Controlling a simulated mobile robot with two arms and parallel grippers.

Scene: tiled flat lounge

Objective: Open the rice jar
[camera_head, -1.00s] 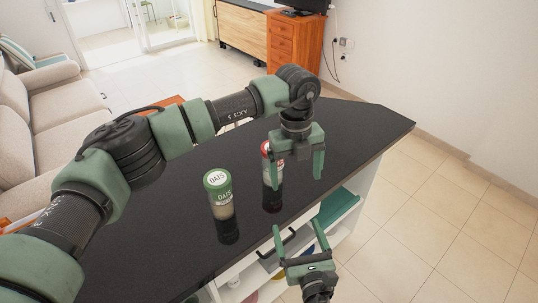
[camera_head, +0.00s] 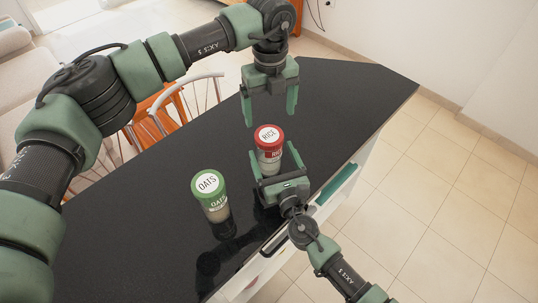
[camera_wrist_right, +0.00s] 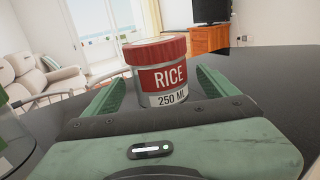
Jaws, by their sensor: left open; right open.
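The rice jar (camera_head: 269,148) has a red lid (camera_head: 268,134) with a white "RICE" label and stands upright on the black counter, lid on. In the right wrist view the rice jar (camera_wrist_right: 162,72) stands between the two fingers, which look apart from its sides. My right gripper (camera_head: 273,160) is open around the jar's lower body from the near side. My left gripper (camera_head: 270,108) is open, pointing down, just above the lid and slightly beyond it, holding nothing. The jar's lower part is hidden behind the right gripper in the head view.
A jar of oats (camera_head: 211,195) with a green lid stands on the black counter (camera_head: 130,230), left of the rice jar. A chair (camera_head: 172,100) is at the counter's far left side. The right part of the counter is clear.

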